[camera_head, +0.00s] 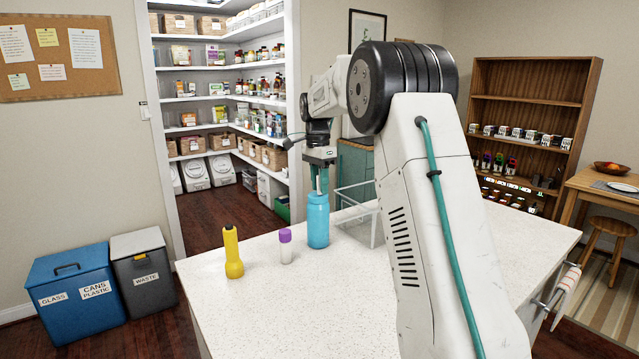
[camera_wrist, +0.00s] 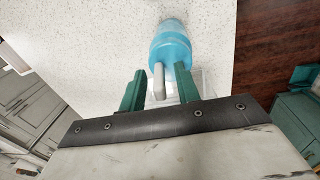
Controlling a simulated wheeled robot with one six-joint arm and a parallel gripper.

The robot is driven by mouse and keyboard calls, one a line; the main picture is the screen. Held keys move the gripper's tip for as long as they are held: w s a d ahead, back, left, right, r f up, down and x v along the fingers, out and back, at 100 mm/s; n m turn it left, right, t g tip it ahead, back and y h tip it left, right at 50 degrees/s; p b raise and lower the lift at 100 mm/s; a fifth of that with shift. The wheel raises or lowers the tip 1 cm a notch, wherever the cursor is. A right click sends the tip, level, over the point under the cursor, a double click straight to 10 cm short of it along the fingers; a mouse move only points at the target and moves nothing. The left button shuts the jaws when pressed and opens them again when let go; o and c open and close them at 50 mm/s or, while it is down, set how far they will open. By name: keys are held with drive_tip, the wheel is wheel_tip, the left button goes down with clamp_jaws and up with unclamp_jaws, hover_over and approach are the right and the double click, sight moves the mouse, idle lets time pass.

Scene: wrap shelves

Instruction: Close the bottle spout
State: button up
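The blue bottle (camera_head: 318,222) stands upright on the white speckled counter. In the wrist view the bottle (camera_wrist: 170,48) is at the top middle, and its pale grey spout (camera_wrist: 158,80) sticks out toward the camera. My gripper (camera_head: 319,184) is directly above the bottle, pointing down. In the wrist view the green fingers of my gripper (camera_wrist: 160,69) are apart, one on each side of the spout, with gaps showing. In the head view the spout is too small to make out clearly.
A purple-capped bottle (camera_head: 285,247) and a yellow flashlight (camera_head: 232,252) stand left of the blue bottle on the counter (camera_head: 290,310). A white wire basket (camera_head: 358,222) is close on its right. The counter's front left is clear.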

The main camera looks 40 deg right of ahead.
drive_tip(key=shift+c, duration=0.3)
clamp_jaws()
drive_tip(key=shift+w+f+g, duration=0.1)
drive_tip(key=shift+w+g, duration=0.15)
drive_tip(key=shift+g, duration=0.55)
drive_tip(key=shift+w+f+g, duration=0.1)
drive_tip(key=shift+w+g, duration=0.15)
drive_tip(key=shift+g, duration=0.55)
drive_tip(key=shift+o, duration=0.3)
unclamp_jaws()
drive_tip(key=shift+r, duration=0.1)
drive_tip(key=v, duration=0.7)
drive_tip(key=shift+d+r, duration=0.15)
drive_tip(key=shift+r, duration=0.25)
drive_tip(key=shift+o, duration=0.3)
drive_tip(key=shift+w, duration=0.1)
